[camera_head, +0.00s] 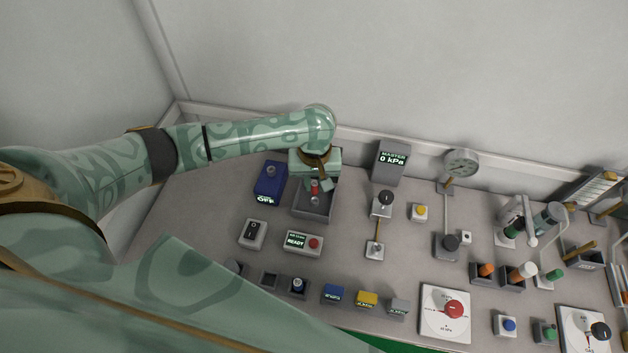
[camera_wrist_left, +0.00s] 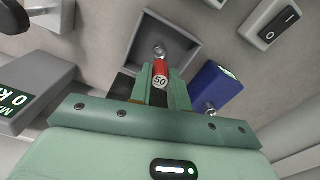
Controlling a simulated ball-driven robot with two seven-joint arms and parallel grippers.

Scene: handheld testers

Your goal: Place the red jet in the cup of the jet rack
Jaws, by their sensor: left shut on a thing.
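The red jet (camera_head: 314,188) is between the fingers of my left gripper (camera_head: 319,185), which is shut on it. In the left wrist view the jet (camera_wrist_left: 160,73) shows a white "50" label and a silver end, between the two green fingertips (camera_wrist_left: 160,84). The jet is over or inside an open grey square tray (camera_head: 313,216); I cannot tell whether it touches the tray's floor. The tray's wall also shows in the wrist view (camera_wrist_left: 193,43). I cannot tell for certain which holder is the jet rack. My right gripper is not in view.
A blue box (camera_head: 268,180) stands close left of the tray. A switch (camera_head: 253,233) and a READY box (camera_head: 302,243) stand in front. Small holders, one dark and empty-looking (camera_head: 270,281), line the front edge. A MASTER gauge (camera_head: 390,162) and several testers fill the right.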

